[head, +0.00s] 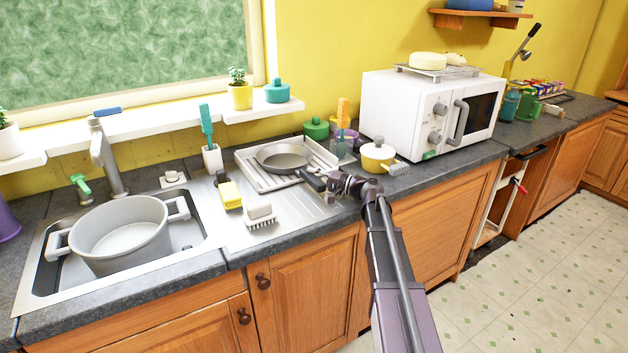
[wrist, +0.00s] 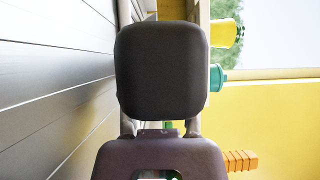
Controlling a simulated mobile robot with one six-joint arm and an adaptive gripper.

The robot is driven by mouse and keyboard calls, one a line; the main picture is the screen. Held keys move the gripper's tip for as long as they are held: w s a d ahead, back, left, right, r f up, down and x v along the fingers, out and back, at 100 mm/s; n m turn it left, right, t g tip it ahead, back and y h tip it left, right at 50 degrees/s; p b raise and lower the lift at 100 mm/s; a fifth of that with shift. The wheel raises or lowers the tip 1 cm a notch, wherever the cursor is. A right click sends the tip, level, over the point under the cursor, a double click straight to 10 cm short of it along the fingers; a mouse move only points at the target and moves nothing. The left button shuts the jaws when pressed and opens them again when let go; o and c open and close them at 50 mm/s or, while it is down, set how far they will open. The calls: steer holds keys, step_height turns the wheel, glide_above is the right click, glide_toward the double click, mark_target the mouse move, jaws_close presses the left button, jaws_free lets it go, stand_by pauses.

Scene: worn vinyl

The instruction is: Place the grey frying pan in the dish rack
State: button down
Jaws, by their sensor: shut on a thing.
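The grey frying pan (head: 283,158) lies over the white dish rack (head: 252,179) on the steel drainboard, within the rack's outline. It looks nearly level, and I cannot tell whether its base touches the rack. Its dark handle (head: 313,181) points toward the front right. My gripper (head: 330,183) is shut on the handle at the rack's front right corner. The fingertips are small and partly hidden in the head view. In the wrist view a dark rounded block fills the middle, and the pan cannot be made out.
A sink with a large grey pot (head: 121,235) is at the left. A yellow pot (head: 378,158) and white microwave (head: 432,112) stand to the right. The windowsill (head: 160,118) runs behind.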

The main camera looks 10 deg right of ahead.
steer(key=shift+c, duration=1.8)
jaws_free()
steer(key=shift+v, duration=6.05)
steer(key=shift+s, duration=0.1)
